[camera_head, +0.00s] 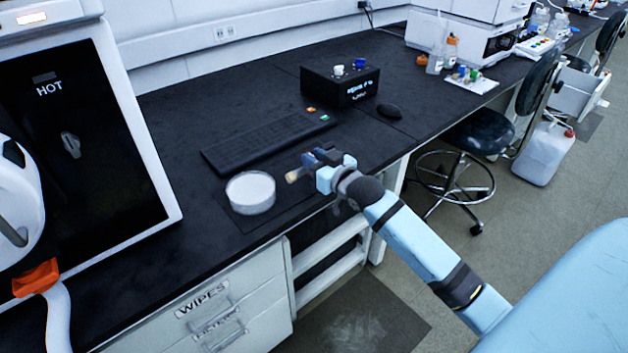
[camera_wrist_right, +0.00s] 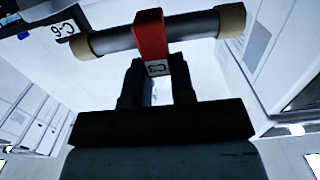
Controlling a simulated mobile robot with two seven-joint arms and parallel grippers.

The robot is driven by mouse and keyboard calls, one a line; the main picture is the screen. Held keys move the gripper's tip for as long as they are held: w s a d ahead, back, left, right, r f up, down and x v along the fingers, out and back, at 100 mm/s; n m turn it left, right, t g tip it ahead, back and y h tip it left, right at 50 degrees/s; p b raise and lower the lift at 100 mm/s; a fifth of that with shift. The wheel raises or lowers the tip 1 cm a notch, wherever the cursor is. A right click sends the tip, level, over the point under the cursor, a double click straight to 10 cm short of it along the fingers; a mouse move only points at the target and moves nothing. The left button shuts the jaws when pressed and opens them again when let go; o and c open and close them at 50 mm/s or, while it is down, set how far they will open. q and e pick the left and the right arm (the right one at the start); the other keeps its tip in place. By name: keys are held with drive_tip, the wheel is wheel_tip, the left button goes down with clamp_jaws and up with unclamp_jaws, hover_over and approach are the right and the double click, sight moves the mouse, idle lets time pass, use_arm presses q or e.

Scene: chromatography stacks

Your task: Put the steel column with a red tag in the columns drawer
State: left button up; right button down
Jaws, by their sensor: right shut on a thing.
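My right gripper (camera_head: 318,170) is shut on a steel column, held above the bench front edge beside the white round dish. In the right wrist view the column (camera_wrist_right: 185,33) is a grey cylinder with tan end caps. A red tag (camera_wrist_right: 151,40) with a small label wraps its middle, between the fingers (camera_wrist_right: 155,85). In the head view only a tan end (camera_head: 293,176) of the column shows clearly. A drawer labelled for columns cannot be made out. My left gripper is not in view.
A white dish (camera_head: 250,193), keyboard (camera_head: 265,142), black box (camera_head: 340,84) and mouse (camera_head: 389,111) are on the dark bench. A drawer labelled WIPES (camera_head: 205,298) is below. A stool (camera_head: 478,132) and a white jug (camera_head: 543,153) stand right. An open drawer (camera_head: 575,95) is farther back.

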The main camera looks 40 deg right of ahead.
drive_tip(key=shift+f+b, duration=0.55)
drive_tip(key=shift+f, duration=2.15)
drive_tip(key=c, duration=1)
unclamp_jaws()
drive_tip(key=shift+r, duration=0.1)
